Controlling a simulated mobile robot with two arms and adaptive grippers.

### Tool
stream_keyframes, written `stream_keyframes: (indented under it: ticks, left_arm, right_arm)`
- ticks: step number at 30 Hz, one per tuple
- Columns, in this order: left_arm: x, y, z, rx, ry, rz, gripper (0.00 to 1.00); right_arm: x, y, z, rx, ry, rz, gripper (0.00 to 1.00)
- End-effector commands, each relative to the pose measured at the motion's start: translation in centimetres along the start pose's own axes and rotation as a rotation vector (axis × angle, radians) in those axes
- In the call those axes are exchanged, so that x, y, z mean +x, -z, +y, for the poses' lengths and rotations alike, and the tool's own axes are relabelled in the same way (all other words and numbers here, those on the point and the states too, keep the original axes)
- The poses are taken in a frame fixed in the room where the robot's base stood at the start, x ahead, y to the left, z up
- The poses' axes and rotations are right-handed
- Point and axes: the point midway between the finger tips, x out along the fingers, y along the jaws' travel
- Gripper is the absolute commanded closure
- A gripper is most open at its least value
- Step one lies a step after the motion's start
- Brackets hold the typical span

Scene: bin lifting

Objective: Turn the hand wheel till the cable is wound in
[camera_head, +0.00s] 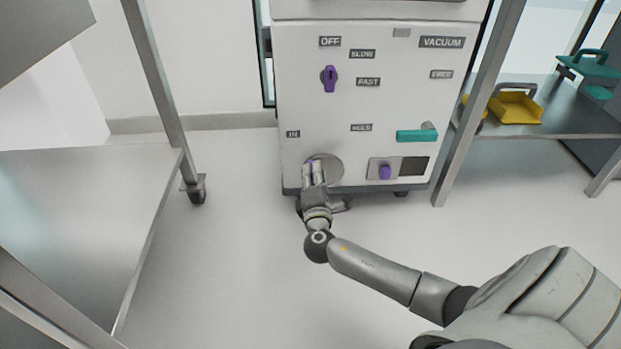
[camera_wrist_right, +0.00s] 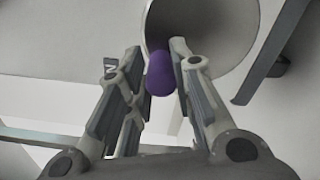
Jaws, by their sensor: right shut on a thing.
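The hand wheel (camera_head: 331,166) is a round grey disc low on the left of the white machine's front panel. Its purple handle (camera_head: 311,168) stands out at the left side of the disc. My right gripper (camera_head: 313,174) reaches up to it and is shut on the handle. In the right wrist view, the purple handle (camera_wrist_right: 161,75) sits between the fingertips (camera_wrist_right: 160,62), in front of the grey disc (camera_wrist_right: 208,28). The fingers partly hide the handle and wheel. I cannot make out the cable. My left gripper is not in view.
The white machine (camera_head: 300,105) carries a purple switch knob (camera_head: 329,78), a teal lever (camera_head: 416,135) and a small purple knob (camera_head: 385,172). A metal table (camera_head: 80,200) stands left. A shelf (camera_head: 550,125) at right holds yellow and teal things. The floor between is clear.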

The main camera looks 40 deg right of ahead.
Motion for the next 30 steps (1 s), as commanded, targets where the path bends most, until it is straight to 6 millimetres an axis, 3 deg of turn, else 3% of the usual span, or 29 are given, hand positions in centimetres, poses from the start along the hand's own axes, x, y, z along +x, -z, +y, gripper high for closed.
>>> stream_keyframes:
  ticks: [18, 30]
  left_arm:
    - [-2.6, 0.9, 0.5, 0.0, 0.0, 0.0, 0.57]
    - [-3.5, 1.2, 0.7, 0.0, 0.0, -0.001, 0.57]
  right_arm:
    - [0.0, -2.6, -0.3, 0.55, 0.002, -0.005, 1.0]
    - [0.0, -3.5, -0.5, 0.727, 0.002, -0.005, 1.0]
